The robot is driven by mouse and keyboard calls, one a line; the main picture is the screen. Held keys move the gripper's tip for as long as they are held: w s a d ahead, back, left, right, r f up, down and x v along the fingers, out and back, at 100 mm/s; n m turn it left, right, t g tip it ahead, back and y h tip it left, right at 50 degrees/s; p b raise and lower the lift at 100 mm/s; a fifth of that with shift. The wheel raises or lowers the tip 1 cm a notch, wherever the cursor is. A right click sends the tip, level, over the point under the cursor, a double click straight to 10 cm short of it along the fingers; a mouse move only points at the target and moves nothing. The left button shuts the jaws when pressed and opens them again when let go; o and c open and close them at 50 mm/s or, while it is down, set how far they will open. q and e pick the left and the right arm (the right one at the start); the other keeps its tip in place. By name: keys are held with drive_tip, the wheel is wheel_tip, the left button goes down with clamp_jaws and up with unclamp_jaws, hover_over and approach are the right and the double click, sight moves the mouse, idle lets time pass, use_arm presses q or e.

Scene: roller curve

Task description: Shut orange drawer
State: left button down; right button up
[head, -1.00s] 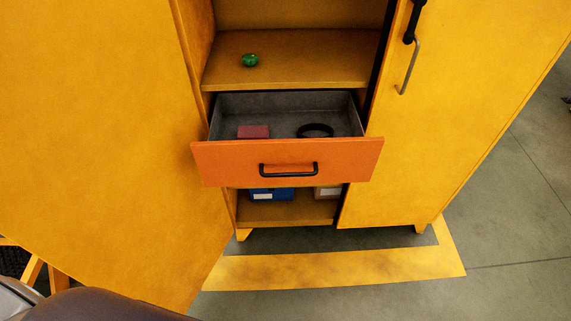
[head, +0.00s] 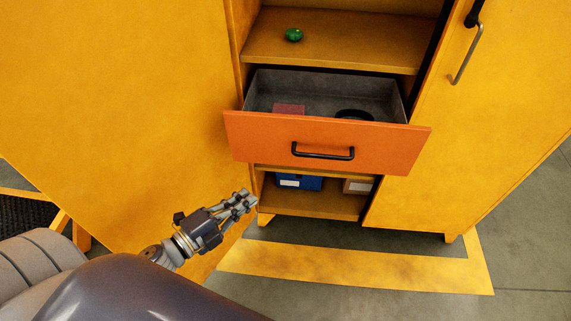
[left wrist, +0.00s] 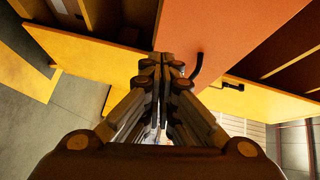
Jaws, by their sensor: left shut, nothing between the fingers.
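The orange drawer (head: 375,148) stands pulled out of the yellow cabinet, with a black bar handle (head: 323,151) on its front. Inside its grey tray lie a reddish block and a black ring. My left gripper (head: 246,199) is shut and empty, below and left of the drawer front in the head view. In the left wrist view my left gripper (left wrist: 162,62) points toward the orange drawer front (left wrist: 215,35), its fingertips overlapping it; I cannot tell whether they touch. Part of the black handle (left wrist: 196,66) shows beside the fingers. My right gripper is not in view.
The left cabinet door (head: 110,110) stands open beside my left arm. The right door (head: 510,110) is on the other side. A green object (head: 293,35) sits on the shelf above. A blue box (head: 300,183) is below the drawer. Floor in front is clear.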

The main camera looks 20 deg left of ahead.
use_arm(q)
wheel_tip(320, 180, up, 5)
drive_tip(key=d+m+h, duration=0.2)
drive_tip(key=d+m, duration=0.1)
drive_tip(key=p, duration=0.3)
approach(302, 150)
drive_tip(key=w+d, duration=0.3)
drive_tip(key=shift+w+a, duration=0.45)
drive_tip(key=shift+w, duration=0.05)
drive_tip(key=shift+w, duration=0.1)
